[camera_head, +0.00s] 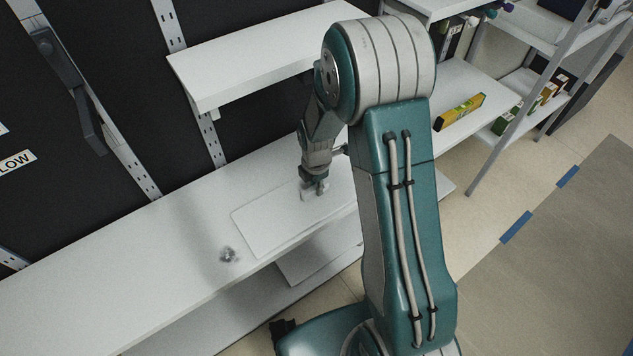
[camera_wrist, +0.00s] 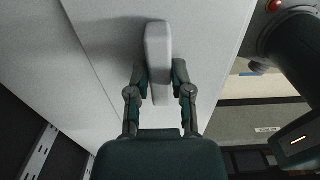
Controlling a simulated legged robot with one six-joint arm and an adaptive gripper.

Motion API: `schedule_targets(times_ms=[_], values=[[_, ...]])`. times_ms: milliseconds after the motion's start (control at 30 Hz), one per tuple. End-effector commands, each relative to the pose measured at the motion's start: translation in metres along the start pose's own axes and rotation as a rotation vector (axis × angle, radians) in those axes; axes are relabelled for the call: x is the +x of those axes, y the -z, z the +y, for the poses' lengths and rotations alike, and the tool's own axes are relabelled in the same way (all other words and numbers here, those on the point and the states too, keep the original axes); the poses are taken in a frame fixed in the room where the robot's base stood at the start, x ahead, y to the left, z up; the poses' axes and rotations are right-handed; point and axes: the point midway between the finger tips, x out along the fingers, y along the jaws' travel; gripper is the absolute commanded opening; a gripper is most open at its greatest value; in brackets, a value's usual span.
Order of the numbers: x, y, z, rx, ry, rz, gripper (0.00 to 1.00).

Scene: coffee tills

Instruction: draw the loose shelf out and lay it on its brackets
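The loose shelf (camera_head: 262,228) is a thin white board lying flat on a long white lower shelf. In the wrist view its white surface (camera_wrist: 100,45) fills much of the upper picture. A pale rounded block (camera_wrist: 158,50) stands up from it like a handle. My gripper (camera_head: 315,190) is low over the board. In the wrist view my gripper's fingers (camera_wrist: 160,78) lie along both sides of the block and appear to press on it. My arm hides the board's right end. Slotted uprights (camera_head: 212,142) stand at the wall; I cannot make out free brackets.
The long white shelf (camera_head: 110,258) is mostly clear, with a small grey object (camera_head: 229,256) near its front edge. A fixed white shelf (camera_head: 255,62) overhangs behind. Open floor (camera_head: 500,205) lies to the right.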

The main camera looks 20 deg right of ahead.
Motion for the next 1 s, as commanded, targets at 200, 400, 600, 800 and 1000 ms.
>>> schedule_targets(times_ms=[200,400,600,800,1000], values=[[-0.003,0.000,0.001,-0.001,-0.001,0.000,0.00],[-0.013,0.000,0.001,0.000,-0.002,0.000,0.00],[-0.022,0.000,0.000,0.000,-0.001,0.000,0.00],[-0.032,0.000,0.001,0.000,-0.001,0.000,0.00],[-0.042,0.000,0.001,0.000,-0.002,-0.001,0.00]])
